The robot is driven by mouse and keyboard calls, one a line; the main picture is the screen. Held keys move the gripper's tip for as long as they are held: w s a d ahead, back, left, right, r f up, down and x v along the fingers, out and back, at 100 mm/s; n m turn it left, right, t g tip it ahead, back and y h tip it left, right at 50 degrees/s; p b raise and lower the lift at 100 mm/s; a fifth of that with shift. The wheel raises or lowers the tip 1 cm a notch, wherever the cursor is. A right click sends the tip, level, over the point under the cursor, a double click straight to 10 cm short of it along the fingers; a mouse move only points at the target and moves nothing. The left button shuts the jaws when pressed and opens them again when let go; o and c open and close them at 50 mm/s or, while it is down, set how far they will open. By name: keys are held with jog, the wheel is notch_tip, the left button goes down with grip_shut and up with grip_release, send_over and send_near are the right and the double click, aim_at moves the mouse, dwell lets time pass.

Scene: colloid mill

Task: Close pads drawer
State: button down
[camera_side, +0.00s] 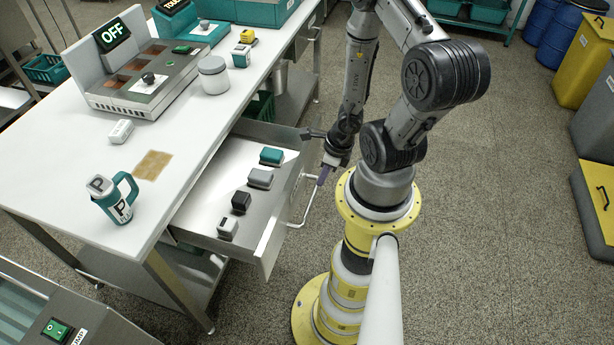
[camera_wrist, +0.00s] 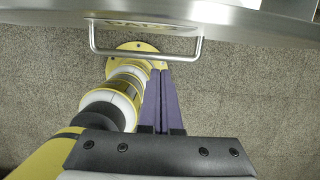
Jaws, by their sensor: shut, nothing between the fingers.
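The pads drawer (camera_side: 266,245) is pulled out from under the white table, with its metal front facing my arm. Several block-shaped pads lie inside it in a row, including a teal one (camera_side: 271,156), a grey one (camera_side: 260,178) and a black one (camera_side: 241,202). A bar handle (camera_side: 307,205) is on the drawer front; in the wrist view the handle (camera_wrist: 145,54) runs across the top below the drawer's front edge (camera_wrist: 200,14). My gripper (camera_side: 322,181) is at the handle's far end in the side view. Its purple fingers (camera_wrist: 161,72) are together and empty; contact with the handle is unclear.
Yellow bins (camera_side: 583,60) stand at the right. The floor between is clear.

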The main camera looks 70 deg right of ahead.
jog(key=shift+w+f, duration=0.8)
jog(key=shift+w, duration=1.4)
jog(key=w, duration=2.1)
jog(key=shift+w, duration=0.2)
